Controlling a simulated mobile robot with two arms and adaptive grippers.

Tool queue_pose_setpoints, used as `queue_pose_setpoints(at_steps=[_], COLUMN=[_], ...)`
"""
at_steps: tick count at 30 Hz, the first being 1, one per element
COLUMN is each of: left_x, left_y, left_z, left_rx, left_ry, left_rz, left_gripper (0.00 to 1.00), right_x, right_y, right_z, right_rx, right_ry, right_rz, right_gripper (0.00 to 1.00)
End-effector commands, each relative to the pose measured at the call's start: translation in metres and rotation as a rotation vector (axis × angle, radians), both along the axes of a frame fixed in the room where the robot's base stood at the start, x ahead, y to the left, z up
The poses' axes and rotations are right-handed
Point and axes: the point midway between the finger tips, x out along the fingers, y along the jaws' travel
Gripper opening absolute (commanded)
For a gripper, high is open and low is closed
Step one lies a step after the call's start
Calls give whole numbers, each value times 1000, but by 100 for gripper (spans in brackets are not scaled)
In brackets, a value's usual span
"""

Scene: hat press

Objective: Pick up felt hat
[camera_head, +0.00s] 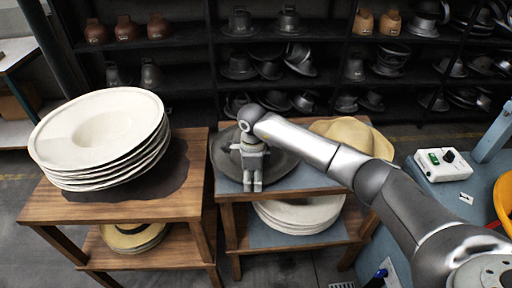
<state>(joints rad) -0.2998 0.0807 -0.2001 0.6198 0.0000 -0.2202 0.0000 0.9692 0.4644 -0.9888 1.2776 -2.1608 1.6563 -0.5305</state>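A dark grey hat with a wide round brim (224,160) lies on the middle wooden stand; it looks like felt. My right gripper (253,187) points down over this hat and hides its middle. Its two fingers look close together at the near part of the brim. I cannot tell whether they touch the hat or have any of it between them. A tan hat (349,131) lies on the same stand to the right, partly behind my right arm. My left gripper is not in view.
A stack of cream hat blanks (92,130) stands on the left wooden stand (62,209). More pale hats (298,216) lie on the middle stand's lower shelf. Dark shelves with metal hat forms line the back. A white control box (443,164) is at right.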

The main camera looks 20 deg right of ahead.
Motion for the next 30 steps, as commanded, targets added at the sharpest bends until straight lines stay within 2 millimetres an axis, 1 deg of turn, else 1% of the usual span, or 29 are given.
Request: queue_pose_setpoints(at_steps=[3, 10, 18, 30], left_x=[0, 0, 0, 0], left_y=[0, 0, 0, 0], left_z=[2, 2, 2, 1], left_rx=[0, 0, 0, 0], left_ry=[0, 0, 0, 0], left_rz=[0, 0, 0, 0], left_gripper=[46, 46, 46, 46], right_x=[0, 0, 0, 0], right_y=[1, 0, 0, 0], right_z=[-9, -10, -10, -9], right_rx=[0, 1, 0, 1], right_ry=[1, 0, 0, -1], right_rz=[1, 2, 1, 1], right_gripper=[36, 36, 1, 0])
